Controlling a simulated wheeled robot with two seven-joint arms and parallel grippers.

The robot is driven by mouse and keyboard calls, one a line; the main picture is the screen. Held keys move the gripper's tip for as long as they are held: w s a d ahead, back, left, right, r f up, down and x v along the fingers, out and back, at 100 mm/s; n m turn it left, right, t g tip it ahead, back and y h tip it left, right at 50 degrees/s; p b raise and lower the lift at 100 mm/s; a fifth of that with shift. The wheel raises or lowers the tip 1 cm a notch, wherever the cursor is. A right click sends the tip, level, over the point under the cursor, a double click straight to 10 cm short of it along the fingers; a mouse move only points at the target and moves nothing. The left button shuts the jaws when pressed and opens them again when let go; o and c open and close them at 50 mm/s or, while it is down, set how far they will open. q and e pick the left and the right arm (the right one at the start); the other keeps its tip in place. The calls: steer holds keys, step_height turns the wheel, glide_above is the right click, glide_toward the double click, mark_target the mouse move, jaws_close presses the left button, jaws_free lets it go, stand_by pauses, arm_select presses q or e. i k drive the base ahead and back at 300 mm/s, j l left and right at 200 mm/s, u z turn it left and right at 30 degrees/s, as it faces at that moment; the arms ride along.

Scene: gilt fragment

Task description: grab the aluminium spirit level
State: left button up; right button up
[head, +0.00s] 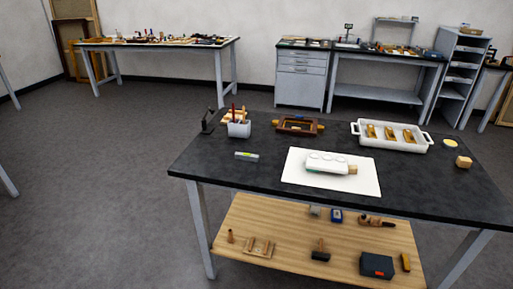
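A small silver-grey bar with a yellow-green spot, which looks like the aluminium spirit level (247,156), lies flat on the black tabletop (225,172) near its left front part. Nothing covers it or touches it. It is left of the white mat and in front of the pen cup. Neither of my grippers shows in the head view.
A white mat (297,180) bears a white block-like object (330,166). Behind are a brown wooden frame (299,125) and a white tray (391,146). A wooden shelf (290,225) below holds tools. Floor is clear at left.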

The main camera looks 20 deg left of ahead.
mark_target(244, 156)
steer(key=z, duration=0.45)
steer(key=j+z, duration=0.45)
steer(key=j, duration=0.15)
steer(key=k+j+z, duration=0.15)
steer(key=j+z, duration=0.3)
steer(key=j, duration=0.15)
